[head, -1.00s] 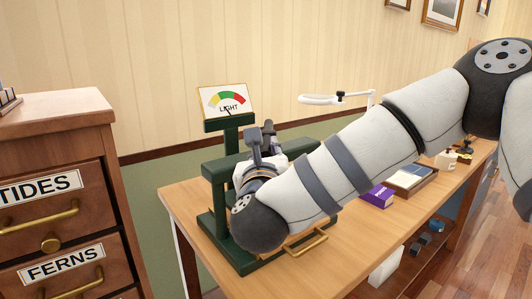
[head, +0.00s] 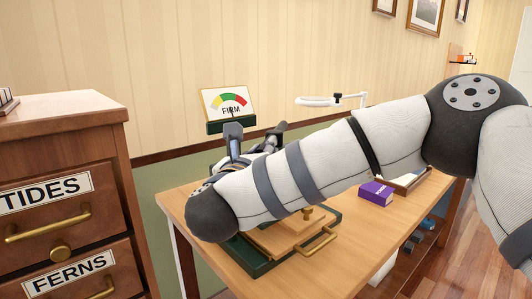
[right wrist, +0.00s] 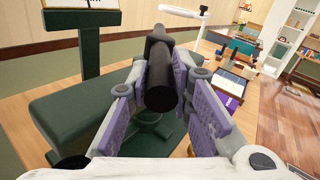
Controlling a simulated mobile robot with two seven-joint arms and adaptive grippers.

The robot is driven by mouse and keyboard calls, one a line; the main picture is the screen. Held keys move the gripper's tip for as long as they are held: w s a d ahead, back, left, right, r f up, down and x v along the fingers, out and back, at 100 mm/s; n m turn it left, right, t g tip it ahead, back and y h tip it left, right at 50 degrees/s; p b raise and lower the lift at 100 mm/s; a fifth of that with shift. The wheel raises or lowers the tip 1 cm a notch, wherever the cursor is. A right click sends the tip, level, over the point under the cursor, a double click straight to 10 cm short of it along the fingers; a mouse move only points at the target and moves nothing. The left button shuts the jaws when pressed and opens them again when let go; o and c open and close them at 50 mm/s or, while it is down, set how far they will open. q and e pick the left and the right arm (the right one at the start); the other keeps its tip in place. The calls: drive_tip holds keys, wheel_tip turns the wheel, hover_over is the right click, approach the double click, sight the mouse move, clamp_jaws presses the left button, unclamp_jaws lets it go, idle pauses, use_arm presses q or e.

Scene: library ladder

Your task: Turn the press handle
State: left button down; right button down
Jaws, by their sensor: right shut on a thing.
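The dark green press stands on the wooden table, its base (head: 258,268) partly hidden by my right arm. The sign above it (head: 226,104) reads FIRM under a coloured dial. In the right wrist view the black press handle (right wrist: 161,94) lies between the purple pads of my right gripper (right wrist: 160,72), which is shut on it. The green crossbeam (right wrist: 85,115) is below and left of the handle. In the head view my forearm hides most of the press and grip. My left gripper is not in view.
A wooden drawer cabinet (head: 65,120) stands at the left. On the table (head: 350,245) are a purple box (head: 376,193) and a tray behind my arm. A white lamp arm (head: 330,101) is at the back. The front right of the table is clear.

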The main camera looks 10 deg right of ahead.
drive_tip(key=shift+r, duration=0.1)
drive_tip(key=c, duration=1.4)
unclamp_jaws()
drive_tip(key=shift+w, duration=0.1)
drive_tip(key=shift+c, duration=0.2)
drive_tip(key=v, duration=1.2)
